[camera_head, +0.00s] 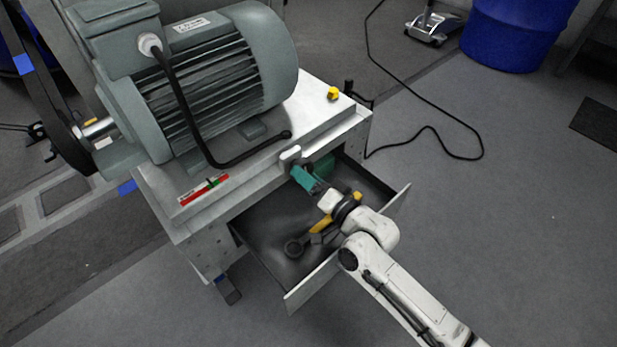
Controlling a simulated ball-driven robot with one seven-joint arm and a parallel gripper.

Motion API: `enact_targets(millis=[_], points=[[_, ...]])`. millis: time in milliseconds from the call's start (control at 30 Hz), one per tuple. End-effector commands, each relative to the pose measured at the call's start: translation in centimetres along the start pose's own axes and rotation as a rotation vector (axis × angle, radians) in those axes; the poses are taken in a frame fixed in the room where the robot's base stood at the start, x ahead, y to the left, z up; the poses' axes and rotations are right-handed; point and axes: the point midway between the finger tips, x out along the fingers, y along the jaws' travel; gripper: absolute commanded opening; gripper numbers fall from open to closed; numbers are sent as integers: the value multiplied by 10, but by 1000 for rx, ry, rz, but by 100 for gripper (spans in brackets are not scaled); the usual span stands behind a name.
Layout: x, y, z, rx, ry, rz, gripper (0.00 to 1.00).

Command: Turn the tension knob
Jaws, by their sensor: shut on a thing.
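The tension knob (290,154) appears as a small pale piece on the front edge of the metal motor stand. My gripper (297,169), with teal fingers, reaches it from the lower right, above the open drawer. The fingertips meet the knob and are shut on it. The fingers hide part of the knob, so its turn angle is hard to tell. A red, white and green scale strip (190,196) lies on the stand top to the left of the knob.
The grey-green motor (270,60) with a black cable fills the stand top. A yellow knob-like piece (333,93) sits at the right corner. The open drawer (312,285) holds dark and yellow tools (295,247) under my arm. Floor to the right is mostly clear, with a loose black cable (470,157).

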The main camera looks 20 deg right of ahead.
Motion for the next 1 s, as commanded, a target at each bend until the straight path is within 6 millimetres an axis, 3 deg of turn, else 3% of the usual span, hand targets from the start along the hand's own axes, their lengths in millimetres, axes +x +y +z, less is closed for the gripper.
enact_targets(millis=[500,533,767,1000], points=[[0,3,3,21,-7,6,34],[0,3,3,21,-7,6,66],[0,2,2,19,-4,3,89],[0,0,1,19,-2,1,90]])
